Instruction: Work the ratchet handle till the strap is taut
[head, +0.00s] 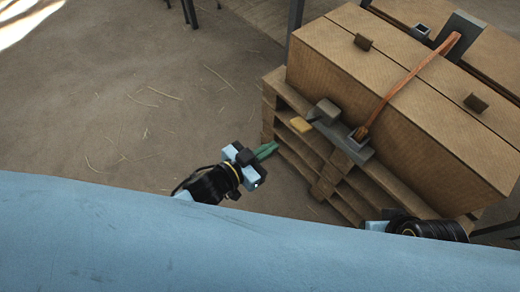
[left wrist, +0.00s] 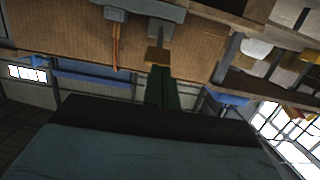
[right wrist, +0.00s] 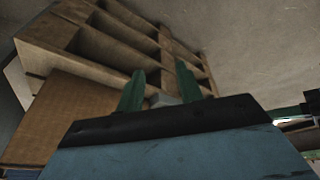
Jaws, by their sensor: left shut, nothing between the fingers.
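The ratchet (head: 325,111) is a grey block with a yellow-tipped handle (head: 300,125) on the front of the boxes. An orange-brown strap (head: 410,76) runs from a grey bracket (head: 351,145) beside it up over the box top; I cannot tell how tight it is. My left gripper (head: 266,150) is shut and empty, left of and below the handle tip. In the left wrist view its green fingers (left wrist: 161,88) point at the yellow tip (left wrist: 157,56); contact is unclear. My right gripper (right wrist: 162,92) is open, its fingers apart near the pallet, with a small grey piece between them in view.
Large cardboard boxes (head: 400,120) stand on a wooden pallet (head: 290,150), whose slats and edges lie close to both grippers. The floor (head: 140,100) to the left is clear.

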